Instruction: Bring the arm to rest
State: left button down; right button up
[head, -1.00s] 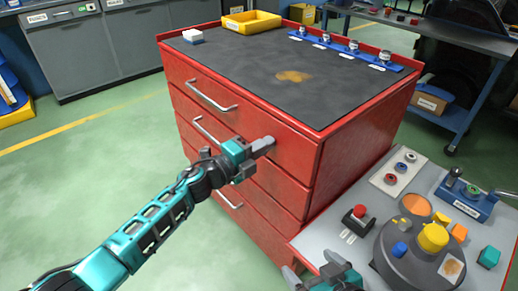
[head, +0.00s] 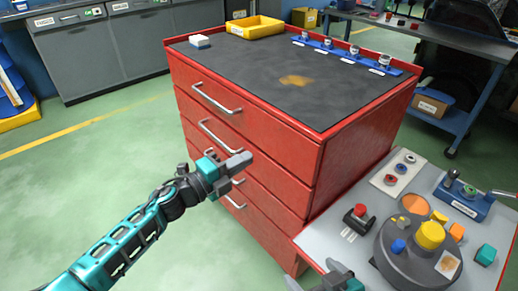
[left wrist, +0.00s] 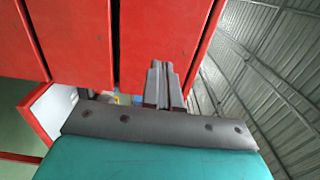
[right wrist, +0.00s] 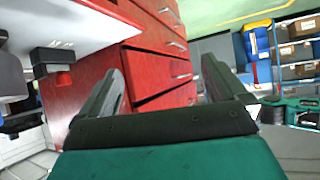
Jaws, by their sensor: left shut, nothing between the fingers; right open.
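My left gripper (head: 238,163) is in front of the red drawer cabinet (head: 285,190), near its silver drawer handles. Its fingers are together and hold nothing. In the left wrist view the closed fingers (left wrist: 160,85) point along the red drawer fronts; I cannot tell whether they touch them. My right gripper (head: 318,284) is at the bottom edge of the head view, by the front of the grey side table. In the right wrist view its two fingers (right wrist: 165,85) stand apart with nothing between them, and the red drawers show beyond.
The grey side table (head: 325,245) at the right bears a dark round turntable (head: 400,262), a red button (head: 360,211) and a blue fixture (head: 465,200). A yellow tray (head: 254,27) is on the cabinet top. Green floor (head: 90,180) at the left is clear.

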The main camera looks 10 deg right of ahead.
jog(key=shift+h, duration=0.4)
jog(key=d+r+p, duration=0.1)
jog(key=p, duration=0.1)
jog(key=d+r+p, duration=0.1)
jog(key=r+p, duration=0.1)
jog(key=p, duration=0.1)
jog(key=s+d+r+p, duration=0.1)
jog(key=p, duration=0.2)
jog(key=shift+r, duration=0.25)
pick_arm(q)
jog(key=s+a+f+n+y, duration=0.4)
jog(key=s+a+n+y, duration=0.2)
jog(key=s+a+n, duration=0.3)
jog(key=s+a+f+n+y, duration=0.4)
jog(key=s+a+n+y, duration=0.3)
jog(key=s+n, duration=0.8)
jog(key=a+n, duration=0.2)
jog(key=a, duration=0.1)
jog(key=shift+s+a+n+t, duration=0.3)
jog(key=shift+s+t, duration=0.05)
jog(key=shift+t, duration=0.05)
pick_arm(e)
jog(key=shift+c, duration=0.4)
